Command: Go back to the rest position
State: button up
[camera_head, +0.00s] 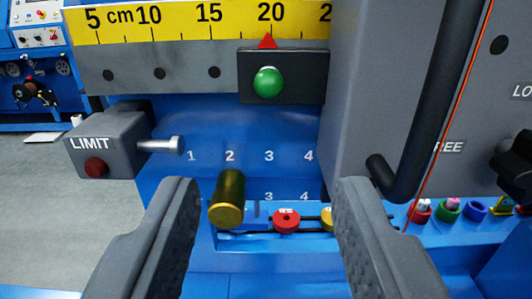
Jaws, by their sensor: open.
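My gripper (258,190) is in the lower middle of the view. Its two grey fingers are wide apart with nothing held between them. Between the fingers, farther back, a brass-coloured cylinder (228,200) stands at the blue panel (160,187) below the number 2. To its right are a red round piece (286,221) and a yellow one (327,218), the latter partly hidden by the right finger. No rest position is marked in view.
A yellow ruler (180,22) with a red pointer (267,41) near 20 runs along the top, above a green button (267,82). A grey LIMIT box (106,143) with a rod stands left. A grey housing (385,60) with a black handle fills the right. Open floor lies left.

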jog(key=s+r+g, duration=0.1)
jog(key=s+r, duration=0.4)
jog(key=r, duration=0.7)
jog(key=s+r, duration=0.5)
jog(key=r, duration=0.6)
jog(key=s+r, duration=0.6)
jog(key=s, duration=0.3)
jog(key=s+r+g, duration=0.1)
jog(key=s+r, duration=0.6)
jog(key=s, duration=0.3)
jog(key=shift+r+g, duration=0.25)
jog(key=shift+g, duration=0.05)
